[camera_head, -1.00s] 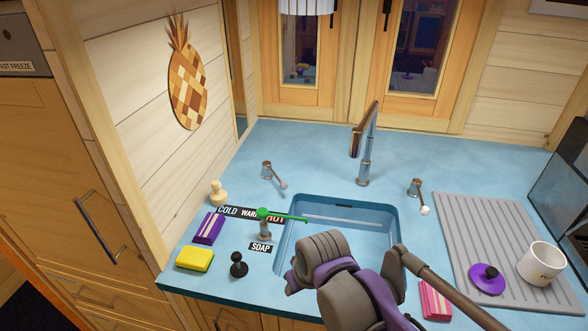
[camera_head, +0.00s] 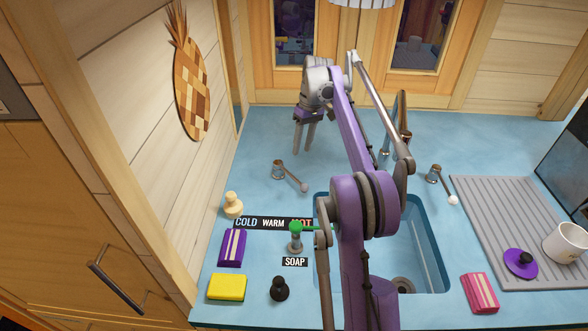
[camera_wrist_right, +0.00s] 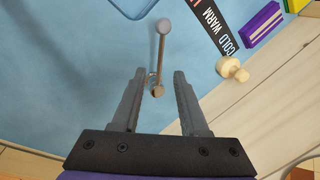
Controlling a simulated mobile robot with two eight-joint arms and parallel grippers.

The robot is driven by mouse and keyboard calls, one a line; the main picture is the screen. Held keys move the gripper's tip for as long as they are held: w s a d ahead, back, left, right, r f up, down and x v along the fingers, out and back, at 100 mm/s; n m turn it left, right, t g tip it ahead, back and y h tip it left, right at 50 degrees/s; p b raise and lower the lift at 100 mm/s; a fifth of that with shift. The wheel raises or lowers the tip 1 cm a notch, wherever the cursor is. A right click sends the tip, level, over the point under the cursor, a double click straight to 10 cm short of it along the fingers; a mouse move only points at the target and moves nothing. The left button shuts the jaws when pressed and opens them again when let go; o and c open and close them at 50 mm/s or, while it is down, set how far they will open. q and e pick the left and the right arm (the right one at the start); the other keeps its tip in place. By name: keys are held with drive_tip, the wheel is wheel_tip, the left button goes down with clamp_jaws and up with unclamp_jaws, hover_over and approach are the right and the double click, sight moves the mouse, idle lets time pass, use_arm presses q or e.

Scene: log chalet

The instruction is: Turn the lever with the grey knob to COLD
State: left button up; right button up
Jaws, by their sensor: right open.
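The lever with the grey knob (camera_head: 304,187) stands on the blue counter behind the sink's left corner. Its rod slants from the metal base to the lower right, toward the HOT side of the COLD WARM HOT strip (camera_head: 263,223). My right gripper (camera_head: 303,150) points down, open and empty, a little behind the lever. In the right wrist view, the lever's base (camera_wrist_right: 156,89) shows between the open fingers (camera_wrist_right: 160,75), and its grey knob (camera_wrist_right: 163,26) lies beyond the fingertips. I cannot tell whether a finger touches it. My left gripper is not in view.
A white-knobbed lever (camera_head: 452,200) stands right of the tap (camera_head: 401,115). The green soap dispenser (camera_head: 296,232) is by the sink (camera_head: 430,240). A cream stopper-like piece (camera_head: 233,206), purple sponge (camera_head: 232,248) and yellow sponge (camera_head: 227,287) line the left side.

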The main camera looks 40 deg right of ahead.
sight(295, 178)
drive_tip(key=f, duration=0.3)
drive_tip(key=a+f, duration=0.1)
drive_tip(key=f, duration=0.2)
drive_tip(key=a+f+b, duration=0.1)
drive_tip(key=f, duration=0.3)
drive_tip(key=shift+a, duration=0.15)
drive_tip(key=shift+c, duration=0.2)
clamp_jaws()
idle(0.9)
